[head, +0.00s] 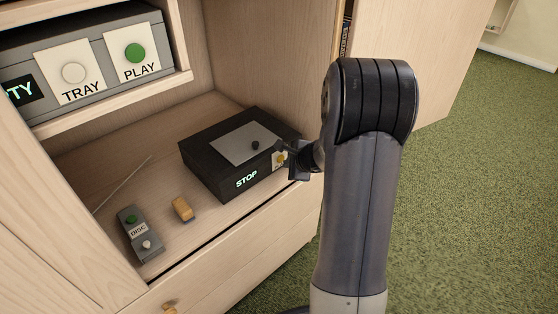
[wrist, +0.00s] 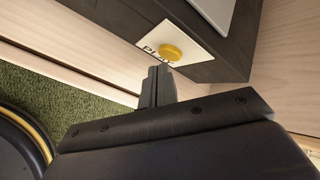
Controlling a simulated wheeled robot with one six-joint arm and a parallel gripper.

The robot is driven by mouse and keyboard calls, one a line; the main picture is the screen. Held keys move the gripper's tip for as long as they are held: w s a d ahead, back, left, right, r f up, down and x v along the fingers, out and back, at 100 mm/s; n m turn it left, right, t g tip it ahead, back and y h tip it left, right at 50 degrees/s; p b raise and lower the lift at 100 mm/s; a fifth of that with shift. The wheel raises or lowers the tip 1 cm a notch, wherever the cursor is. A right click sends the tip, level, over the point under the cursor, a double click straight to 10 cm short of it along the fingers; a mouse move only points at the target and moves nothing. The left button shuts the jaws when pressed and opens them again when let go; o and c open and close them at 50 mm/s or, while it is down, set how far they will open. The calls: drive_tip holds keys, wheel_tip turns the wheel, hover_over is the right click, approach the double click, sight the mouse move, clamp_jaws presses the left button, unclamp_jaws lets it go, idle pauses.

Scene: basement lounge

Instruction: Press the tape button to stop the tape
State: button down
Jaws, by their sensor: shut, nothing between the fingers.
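The tape deck is a black box (head: 208,163) on the cabinet shelf, with a grey panel and a small dark knob on top. Its front display (head: 246,178) glows with the word STOP. A round yellow button (head: 281,159) sits on a white label at the right of its front. In the wrist view the yellow button (wrist: 171,53) shows close up; its label is partly hidden and seems to read Play. My gripper (wrist: 158,70) is shut and empty, its tips just below the button; a small gap seems to remain. In the head view my arm partly hides my gripper.
A small grey remote (head: 138,240) marked DISC, with a green and a white button, and a tan block (head: 183,209) lie on the shelf to the left. A grey unit (head: 95,75) with TRAY and PLAY buttons stands above. An open cabinet door (head: 420,60) is behind my arm.

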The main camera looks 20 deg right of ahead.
drive_tip(key=s, duration=0.2)
drive_tip(key=s+d+b, duration=0.2)
drive_tip(key=s, duration=0.1)
drive_tip(key=shift+s, duration=0.3)
idle(0.6)
